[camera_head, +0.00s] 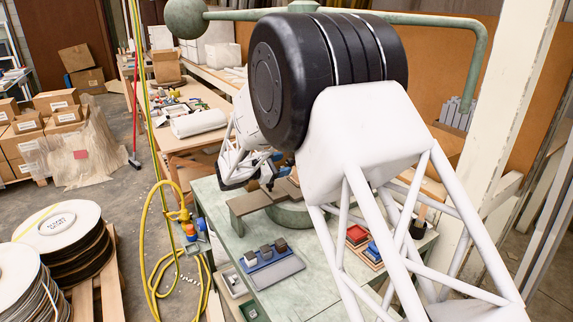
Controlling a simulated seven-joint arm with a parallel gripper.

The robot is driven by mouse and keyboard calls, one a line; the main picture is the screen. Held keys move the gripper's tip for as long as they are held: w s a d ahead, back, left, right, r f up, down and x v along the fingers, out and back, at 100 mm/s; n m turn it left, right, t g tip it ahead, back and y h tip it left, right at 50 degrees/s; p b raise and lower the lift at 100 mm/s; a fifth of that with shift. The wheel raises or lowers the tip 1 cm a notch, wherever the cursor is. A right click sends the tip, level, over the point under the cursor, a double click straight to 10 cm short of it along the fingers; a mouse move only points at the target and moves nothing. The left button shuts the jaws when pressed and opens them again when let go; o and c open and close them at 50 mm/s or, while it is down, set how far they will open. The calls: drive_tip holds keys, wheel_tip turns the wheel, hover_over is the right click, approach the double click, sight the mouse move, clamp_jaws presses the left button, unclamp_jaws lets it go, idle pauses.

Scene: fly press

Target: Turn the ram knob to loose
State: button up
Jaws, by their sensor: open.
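The green fly press stands on a pale green bench (215,205). Its ball weight (186,18) and top bar (440,19) show above my arm. My arm's black joint and white links hide the press body, the ram and the ram knob, so I cannot tell the knob's setting. My gripper (268,182) is small, dark and partly hidden behind the arm, by the press's bed plate (250,202). It is open; I see nothing held in it. I cannot tell how far it is from the knob.
A grey tray with several small blocks (272,262) lies at the bench's front. A yellow hose (150,255) hangs and coils left of the bench. A white post (515,90) stands at right. Stacked discs (65,235) stand at lower left.

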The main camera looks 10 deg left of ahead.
drive_tip(key=shift+v, duration=2.3)
drive_tip(key=s+d+r+m+g+y, duration=0.1)
drive_tip(key=s+d+r+m+g, duration=0.4)
drive_tip(key=d, duration=0.6)
drive_tip(key=s+d+r+m+g+y, duration=0.1)
drive_tip(key=s+d+r+m, duration=0.1)
drive_tip(key=s+d, duration=0.7)
drive_tip(key=s+d+r+m+g+y, duration=0.1)
drive_tip(key=s+d+r+m+g, duration=0.25)
drive_tip(key=d, duration=0.95)
drive_tip(key=s+d+m+y, duration=0.3)
drive_tip(key=s+d, duration=0.1)
drive_tip(key=s, duration=0.6)
drive_tip(key=s+d+f+m+y, duration=0.1)
drive_tip(key=s+d+m+y, duration=0.2)
drive_tip(key=s, duration=0.7)
drive_tip(key=s+d+m+y, duration=0.2)
drive_tip(key=s+d+m, duration=0.2)
drive_tip(key=s, duration=0.7)
drive_tip(key=shift+d+f+m+y, duration=0.2)
drive_tip(key=shift+d+m+y, duration=0.2)
drive_tip(key=shift+m, duration=0.35)
drive_tip(key=shift+c, duration=0.2)
